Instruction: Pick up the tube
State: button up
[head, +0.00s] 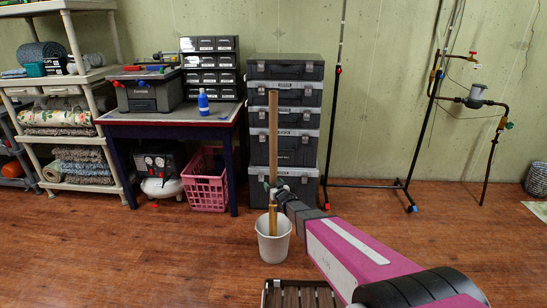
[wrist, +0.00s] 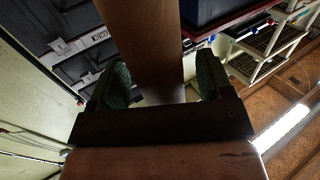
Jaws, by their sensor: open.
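A long brown tube (head: 273,130) stands upright in the white bucket (head: 273,246) on the floor. A narrower golden-brown piece (head: 272,219) shows below my gripper, reaching into the bucket; I cannot tell whether it is part of the tube. My gripper (head: 274,187) is at the lower half of the tube, above the bucket rim. In the wrist view my gripper (wrist: 164,82) is open, with one green-padded finger on each side of the brown tube (wrist: 140,40). A gap shows beside the right finger. The tube's bottom is hidden in the bucket.
Stacked grey toolboxes (head: 285,70) stand right behind the tube. A workbench (head: 170,115) and pink basket (head: 205,182) are to the left. A dark slatted crate (head: 300,294) is in front of the bucket. A black pipe stand (head: 370,184) is to the right. Floor at left is clear.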

jog(key=c, duration=1.2)
jog(key=shift+r, duration=0.15)
